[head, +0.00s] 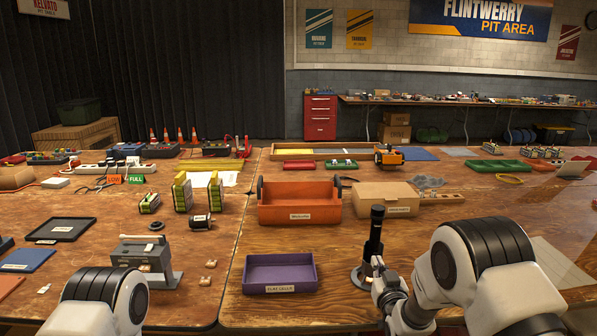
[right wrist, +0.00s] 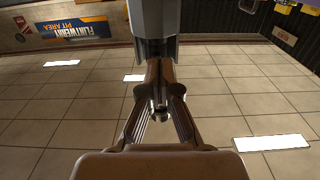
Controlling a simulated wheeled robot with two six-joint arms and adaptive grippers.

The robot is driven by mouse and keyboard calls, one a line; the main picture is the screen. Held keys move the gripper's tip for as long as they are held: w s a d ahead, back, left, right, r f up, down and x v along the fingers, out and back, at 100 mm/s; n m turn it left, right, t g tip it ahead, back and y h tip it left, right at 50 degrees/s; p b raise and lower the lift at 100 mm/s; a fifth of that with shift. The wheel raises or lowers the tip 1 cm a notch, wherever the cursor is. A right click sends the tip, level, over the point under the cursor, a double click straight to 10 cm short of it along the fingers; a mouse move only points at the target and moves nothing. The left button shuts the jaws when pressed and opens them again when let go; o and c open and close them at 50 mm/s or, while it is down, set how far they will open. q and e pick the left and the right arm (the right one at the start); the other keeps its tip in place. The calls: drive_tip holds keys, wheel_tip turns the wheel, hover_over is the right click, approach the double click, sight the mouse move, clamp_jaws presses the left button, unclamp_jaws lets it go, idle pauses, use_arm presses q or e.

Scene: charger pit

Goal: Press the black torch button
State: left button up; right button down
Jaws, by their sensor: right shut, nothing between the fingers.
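A purple tray (head: 279,263) stands left of the torch. An orange bin (head: 299,213) and a cardboard box (head: 386,198) stand behind. A grey device (head: 146,256) is at left. The table right of my right arm holds a pale sheet (head: 562,262).

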drive_tip(key=shift+w, duration=0.2)
drive_tip(key=shift+s, duration=0.7)
drive_tip(key=shift+s+r+p, duration=0.1)
drive_tip(key=shift+s+p, duration=0.5)
drive_tip(key=shift+s, duration=0.65)
drive_tip(key=shift+s+d+p, duration=0.15)
drive_tip(key=shift+s+p, duration=0.3)
drive_tip(key=shift+s, duration=1.55)
